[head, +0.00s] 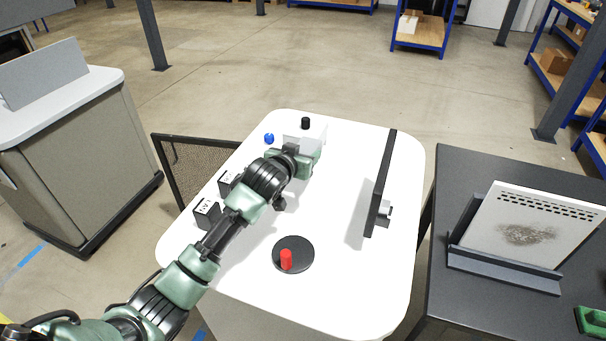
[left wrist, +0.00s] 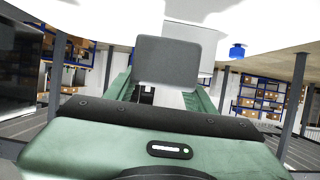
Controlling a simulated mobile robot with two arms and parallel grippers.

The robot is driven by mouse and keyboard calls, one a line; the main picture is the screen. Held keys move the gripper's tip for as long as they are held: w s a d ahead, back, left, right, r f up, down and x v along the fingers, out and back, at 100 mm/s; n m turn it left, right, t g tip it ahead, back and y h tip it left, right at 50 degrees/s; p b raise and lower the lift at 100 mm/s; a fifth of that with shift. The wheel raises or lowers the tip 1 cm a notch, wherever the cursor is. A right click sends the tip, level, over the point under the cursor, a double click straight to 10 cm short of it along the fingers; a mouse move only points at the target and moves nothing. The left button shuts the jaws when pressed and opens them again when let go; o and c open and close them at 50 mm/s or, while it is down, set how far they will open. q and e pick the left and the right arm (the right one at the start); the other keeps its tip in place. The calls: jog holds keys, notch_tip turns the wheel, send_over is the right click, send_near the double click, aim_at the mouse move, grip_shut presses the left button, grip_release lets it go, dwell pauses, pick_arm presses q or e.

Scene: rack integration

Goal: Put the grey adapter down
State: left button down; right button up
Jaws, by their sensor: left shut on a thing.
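My left gripper (head: 308,162) reaches over the white table (head: 335,270) toward its far end, close to a white box with a black knob (head: 305,136). In the left wrist view, a flat grey square piece, apparently the grey adapter (left wrist: 168,60), sits between the green fingers of the left gripper (left wrist: 163,92), which is shut on it. In the head view the adapter is hidden behind the gripper and wrist, and I cannot tell whether it touches the table. My right gripper is not in view.
A blue knob (head: 269,139) is left of the box; it also shows in the left wrist view (left wrist: 237,51). Two black blocks (head: 207,213) line the left edge. A red cylinder (head: 286,259) stands on a black disc (head: 304,252). A dark panel (head: 384,180) stands upright at right.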

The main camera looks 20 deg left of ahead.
aim_at(303, 186)
pick_arm(q)
jog(key=shift+f, duration=3.55)
jog(key=shift+f, duration=0.1)
jog(key=c, duration=0.5)
grip_release()
jog(key=shift+f, duration=0.1)
